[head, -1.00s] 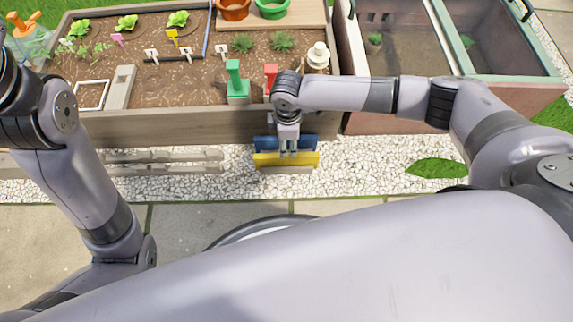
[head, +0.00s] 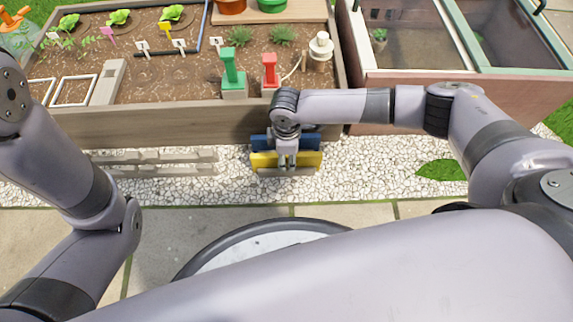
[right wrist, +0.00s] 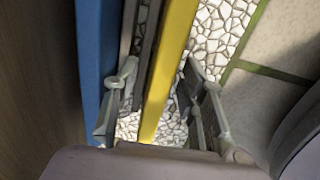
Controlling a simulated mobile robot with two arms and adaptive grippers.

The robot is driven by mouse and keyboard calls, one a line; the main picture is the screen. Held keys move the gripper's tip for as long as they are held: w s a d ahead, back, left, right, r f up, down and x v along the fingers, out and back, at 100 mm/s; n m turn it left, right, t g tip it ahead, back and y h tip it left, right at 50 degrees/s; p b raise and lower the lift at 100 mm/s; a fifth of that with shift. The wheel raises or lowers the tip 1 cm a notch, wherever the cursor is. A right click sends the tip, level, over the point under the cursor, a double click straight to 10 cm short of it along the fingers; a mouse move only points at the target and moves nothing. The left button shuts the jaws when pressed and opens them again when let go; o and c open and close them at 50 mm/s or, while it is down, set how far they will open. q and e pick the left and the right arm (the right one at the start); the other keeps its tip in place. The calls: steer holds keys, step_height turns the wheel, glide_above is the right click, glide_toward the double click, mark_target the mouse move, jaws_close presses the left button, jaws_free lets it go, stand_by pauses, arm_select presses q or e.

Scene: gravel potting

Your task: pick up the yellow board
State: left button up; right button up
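The yellow board (head: 262,161) lies on the white gravel in front of the planter bed, with a blue board (head: 262,142) behind it. My right gripper (head: 285,165) is over the boards, pointing down. In the right wrist view my right gripper (right wrist: 163,100) is open, its fingers apart on either side of the yellow board (right wrist: 170,65). A grey slat is also between the fingers. The blue board (right wrist: 92,60) is outside the left-hand finger. I see no clear grip on the yellow board. My left arm shows at the left, but its gripper is out of view.
The wooden planter wall (head: 180,125) stands close behind the boards. Grey slats (head: 150,160) lie on the gravel to the left. A green tool (head: 230,70) and a red tool (head: 269,70) stand in the bed. A cold frame (head: 410,95) is at the right.

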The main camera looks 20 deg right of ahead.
steer(key=shift+c, duration=0.3)
jaws_close()
stand_by(0.3)
